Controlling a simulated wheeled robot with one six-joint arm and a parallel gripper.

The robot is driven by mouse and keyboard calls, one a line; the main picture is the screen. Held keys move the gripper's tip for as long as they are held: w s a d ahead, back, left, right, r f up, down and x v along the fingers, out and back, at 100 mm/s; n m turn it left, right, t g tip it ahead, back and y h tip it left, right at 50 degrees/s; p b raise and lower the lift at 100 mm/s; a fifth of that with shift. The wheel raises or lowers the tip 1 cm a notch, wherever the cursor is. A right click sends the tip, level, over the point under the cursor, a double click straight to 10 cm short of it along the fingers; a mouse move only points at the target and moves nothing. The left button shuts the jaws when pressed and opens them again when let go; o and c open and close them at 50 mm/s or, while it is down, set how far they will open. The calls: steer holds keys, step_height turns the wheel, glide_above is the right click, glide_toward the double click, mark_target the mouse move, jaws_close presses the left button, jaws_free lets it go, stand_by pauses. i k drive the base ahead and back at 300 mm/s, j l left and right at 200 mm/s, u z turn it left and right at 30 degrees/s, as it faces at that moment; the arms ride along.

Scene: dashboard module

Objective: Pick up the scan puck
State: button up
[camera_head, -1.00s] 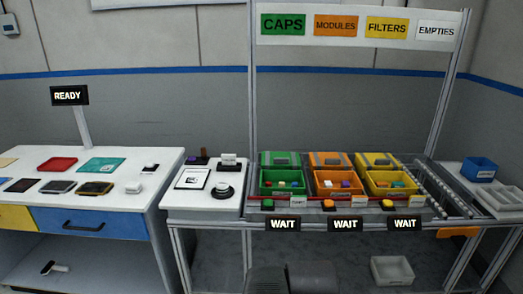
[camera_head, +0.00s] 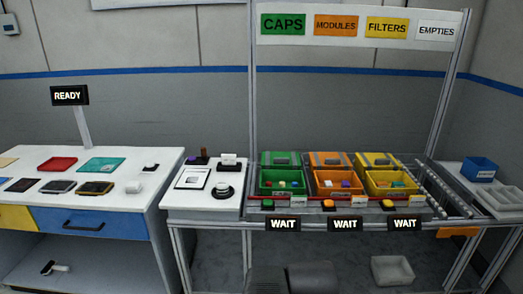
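A small white round piece on a dark round base (camera_head: 222,192) stands at the front right of the narrow white side table; it looks like the scan puck, though it is too small to be certain. It sits upright beside a white framed card (camera_head: 192,179). Nothing is touching it from above. My gripper is not in view; only dark grey parts of my own arm show at the bottom middle.
Behind the puck is a small white block on a dark stand (camera_head: 229,162). To the left is a white workbench (camera_head: 140,205) with trays and devices. To the right, a rack (camera_head: 345,204) holds green, orange and yellow bins. An empty grey bin (camera_head: 392,270) lies on the floor.

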mark_target(222, 186)
steer(key=i+j, duration=0.85)
steer(key=j, duration=0.25)
steer(key=i+j, duration=0.45)
steer(key=j, duration=0.15)
steer(key=l+z, duration=0.05)
